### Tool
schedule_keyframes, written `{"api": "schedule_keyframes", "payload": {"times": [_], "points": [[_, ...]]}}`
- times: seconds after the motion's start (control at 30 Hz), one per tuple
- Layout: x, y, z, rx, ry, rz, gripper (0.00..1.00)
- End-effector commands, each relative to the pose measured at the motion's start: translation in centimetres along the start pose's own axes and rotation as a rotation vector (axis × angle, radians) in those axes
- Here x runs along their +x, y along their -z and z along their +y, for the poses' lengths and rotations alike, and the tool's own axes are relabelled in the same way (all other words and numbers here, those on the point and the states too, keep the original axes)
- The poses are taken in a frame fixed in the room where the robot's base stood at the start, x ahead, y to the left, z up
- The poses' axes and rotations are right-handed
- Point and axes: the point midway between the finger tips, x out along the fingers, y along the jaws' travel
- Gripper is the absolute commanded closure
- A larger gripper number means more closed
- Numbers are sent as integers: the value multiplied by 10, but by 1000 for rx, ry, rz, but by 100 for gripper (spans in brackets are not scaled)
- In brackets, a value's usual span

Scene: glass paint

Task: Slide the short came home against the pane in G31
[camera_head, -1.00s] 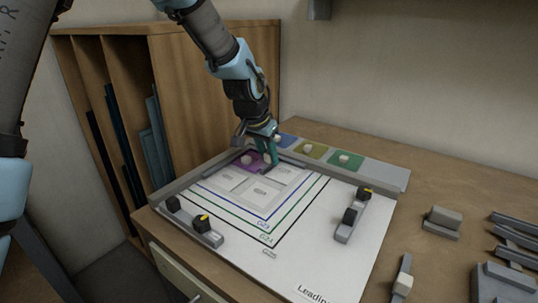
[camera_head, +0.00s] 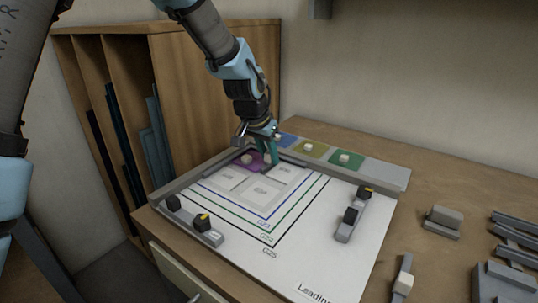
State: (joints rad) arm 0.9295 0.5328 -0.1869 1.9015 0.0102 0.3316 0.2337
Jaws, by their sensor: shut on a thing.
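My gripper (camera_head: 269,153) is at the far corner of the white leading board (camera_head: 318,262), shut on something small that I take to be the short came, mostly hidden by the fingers. A purple pane (camera_head: 244,167) with a pale knob lies in the far-left corner of the board, just left of my fingers. Whether the came touches the pane's edge is too small to tell. Pale printed cells lie in front of the pane. Blue, green and black outlines surround them, and the label G31 cannot be read with certainty.
Grey fences (camera_head: 192,178) edge the board. Blue, yellow (camera_head: 309,149) and green (camera_head: 346,160) panes with knobs lie along the back strip. Black-knobbed grey bars (camera_head: 351,215) sit at the right and front left. Grey came strips (camera_head: 515,240) and blocks lie at the right. A wooden rack (camera_head: 180,100) stands behind.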

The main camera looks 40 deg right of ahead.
Motion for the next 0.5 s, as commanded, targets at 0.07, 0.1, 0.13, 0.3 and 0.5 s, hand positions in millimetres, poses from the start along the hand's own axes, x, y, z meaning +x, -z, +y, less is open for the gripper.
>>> {"api": "schedule_keyframes", "payload": {"times": [0.07, 0.1, 0.13, 0.3, 0.5], "points": [[0, 0, 0, 0, 0, 0, 100], [0, 0, 0, 0, 0, 0, 100], [0, 0, 0, 0, 0, 0, 100], [0, 0, -1, -1, 0, 0, 100], [0, 0, -4, -1, 0, 0, 100]]}}
